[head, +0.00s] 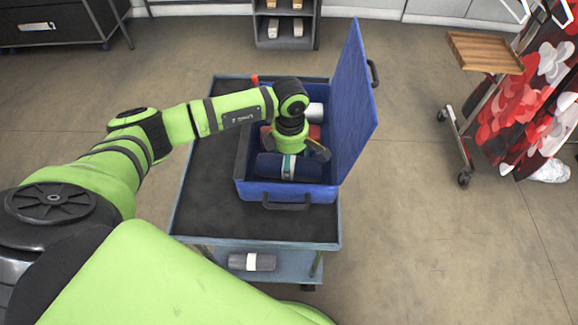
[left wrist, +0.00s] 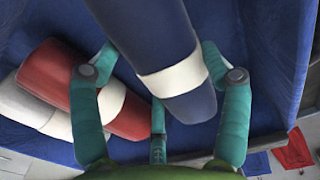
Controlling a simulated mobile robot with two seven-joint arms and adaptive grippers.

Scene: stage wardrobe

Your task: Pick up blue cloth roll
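The blue cloth roll (head: 268,166) is dark blue with a pale band and lies in the front of an open blue case (head: 240,190). My left gripper (head: 300,158) is over the roll, pointing down into the case. In the left wrist view the blue cloth roll (left wrist: 150,28) runs between the spread teal fingers of my left gripper (left wrist: 160,55). The fingers look open around it; I cannot tell whether any finger touches it. The arm and gripper hide part of the roll in the head view. My right gripper is not in view.
A red roll (left wrist: 52,75) and a white roll (left wrist: 25,103) lie beside the blue one. The raised case lid (head: 355,100) stands on the right. The case sits on a dark cart (head: 205,205), bare on its left. A grey roll (head: 263,262) lies on the lower shelf.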

